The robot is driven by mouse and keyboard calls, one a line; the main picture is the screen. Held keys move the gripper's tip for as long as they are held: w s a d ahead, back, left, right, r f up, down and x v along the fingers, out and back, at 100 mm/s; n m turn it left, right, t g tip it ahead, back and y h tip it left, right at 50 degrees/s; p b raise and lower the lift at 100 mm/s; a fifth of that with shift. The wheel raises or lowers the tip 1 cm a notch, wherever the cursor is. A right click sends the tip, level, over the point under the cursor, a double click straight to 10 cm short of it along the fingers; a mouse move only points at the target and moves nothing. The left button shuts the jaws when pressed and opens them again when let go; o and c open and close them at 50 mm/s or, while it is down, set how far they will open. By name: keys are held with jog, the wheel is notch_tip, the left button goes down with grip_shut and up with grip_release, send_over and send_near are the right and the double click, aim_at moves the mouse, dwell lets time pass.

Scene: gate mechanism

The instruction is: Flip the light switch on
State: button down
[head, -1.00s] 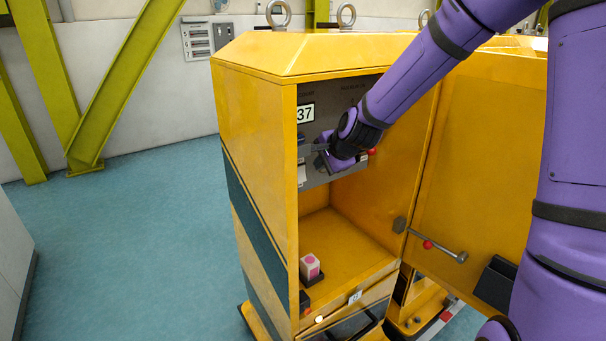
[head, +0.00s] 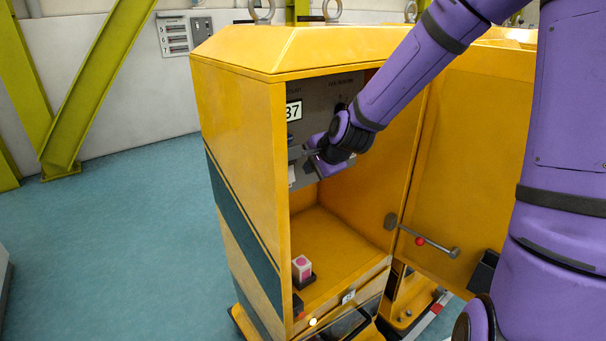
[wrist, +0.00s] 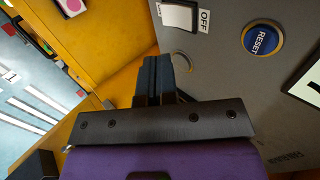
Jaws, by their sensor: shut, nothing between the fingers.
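The light switch is a white rocker with an OFF label (wrist: 180,16), at the top of the wrist view on the grey panel (wrist: 230,85). In the head view a white piece (head: 292,173) low on the panel's left side looks like this switch. My gripper (wrist: 166,64) is shut and empty, its dark fingers close together just below the switch in the wrist view, apart from it in the picture. In the head view my gripper (head: 309,153) is in front of the panel inside the yellow cabinet (head: 240,130) and hides part of it.
A blue RESET button (wrist: 262,38) sits right of the switch. A white box with a pink mark (head: 302,268) stands on the cabinet floor. The open cabinet door (head: 475,150) and a lever with a red knob (head: 420,241) are at the right. The cabinet walls enclose my gripper.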

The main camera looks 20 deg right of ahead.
aim_at(291, 182)
jog(key=x, duration=0.9)
jog(key=shift+w+f, duration=0.15)
jog(key=shift+f, duration=0.15)
jog(key=shift+w+a+f, duration=0.1)
jog(key=shift+w+a, duration=0.05)
jog(key=shift+w, duration=0.1)
dwell(0.4)
